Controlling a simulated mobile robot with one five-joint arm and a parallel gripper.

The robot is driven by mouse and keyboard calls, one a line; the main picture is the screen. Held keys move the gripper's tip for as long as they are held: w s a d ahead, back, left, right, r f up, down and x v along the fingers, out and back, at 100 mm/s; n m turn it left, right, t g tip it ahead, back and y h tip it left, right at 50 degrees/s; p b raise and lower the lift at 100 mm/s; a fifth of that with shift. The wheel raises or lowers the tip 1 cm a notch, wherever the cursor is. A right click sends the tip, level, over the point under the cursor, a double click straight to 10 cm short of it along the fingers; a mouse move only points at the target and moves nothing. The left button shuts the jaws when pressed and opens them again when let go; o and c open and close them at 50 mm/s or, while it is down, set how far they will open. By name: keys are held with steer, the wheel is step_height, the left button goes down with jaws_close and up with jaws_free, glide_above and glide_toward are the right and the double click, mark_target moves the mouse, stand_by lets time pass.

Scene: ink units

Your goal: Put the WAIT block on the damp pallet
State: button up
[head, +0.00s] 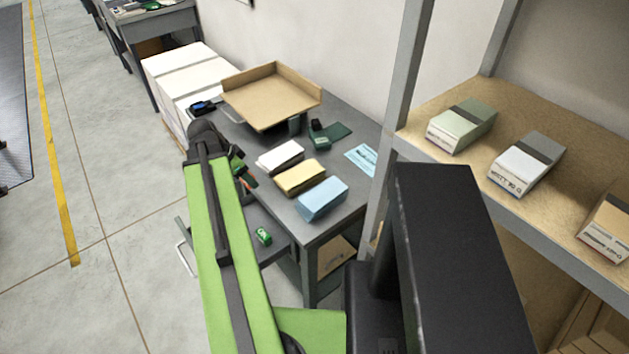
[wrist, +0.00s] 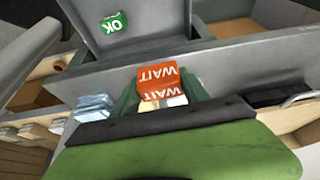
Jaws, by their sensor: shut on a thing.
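The orange WAIT block (wrist: 160,82) shows white lettering on two faces in the wrist view. My gripper (wrist: 160,92) is shut on it, with a green finger on each side. In the head view my gripper (head: 243,176) is mostly hidden behind my own arm, above the left edge of the grey desk, and only a small orange bit of the block (head: 248,185) shows. Large white paper stacks (head: 187,78) stand on the floor beyond the desk; a pallet under them is mostly hidden. I cannot tell whether anything there is damp.
A green OK block (head: 263,236) lies in the open desk drawer (head: 258,218). The grey desk (head: 330,232) carries white (head: 281,157), yellow (head: 301,178) and blue (head: 322,198) paper stacks and a tan tray (head: 268,98). A shelf (head: 425,150) stands at right. Floor at left is clear.

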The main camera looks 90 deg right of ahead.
steer(key=shift+d+f, duration=0.2)
steer(key=shift+d, duration=0.05)
steer(key=s+r+p, duration=0.2)
steer(key=s, duration=0.2)
steer(key=s+d+r+p, duration=0.1)
steer(key=s+r+p, duration=0.1)
steer(key=s, duration=0.2)
steer(key=s+r+p, duration=0.2)
steer(key=s, duration=0.2)
steer(key=shift+s+d+r, duration=0.2)
steer(key=shift+s+d, duration=0.1)
steer(key=shift+s, duration=0.1)
steer(key=b, duration=0.6)
glide_above(261, 182)
steer(key=f, duration=0.6)
steer(key=shift+w+a+f, duration=0.25)
steer(key=shift+a+f, duration=0.1)
steer(key=shift+a, duration=0.05)
steer(key=shift+w, duration=0.35)
step_height(261, 182, down, 4)
steer(key=b, duration=0.4)
steer(key=shift+f+b, duration=0.15)
steer(key=shift+b, duration=0.2)
steer(key=shift+r, duration=0.2)
steer(key=shift+f, duration=0.15)
steer(key=o, duration=1.4)
steer(key=shift+c, duration=0.2)
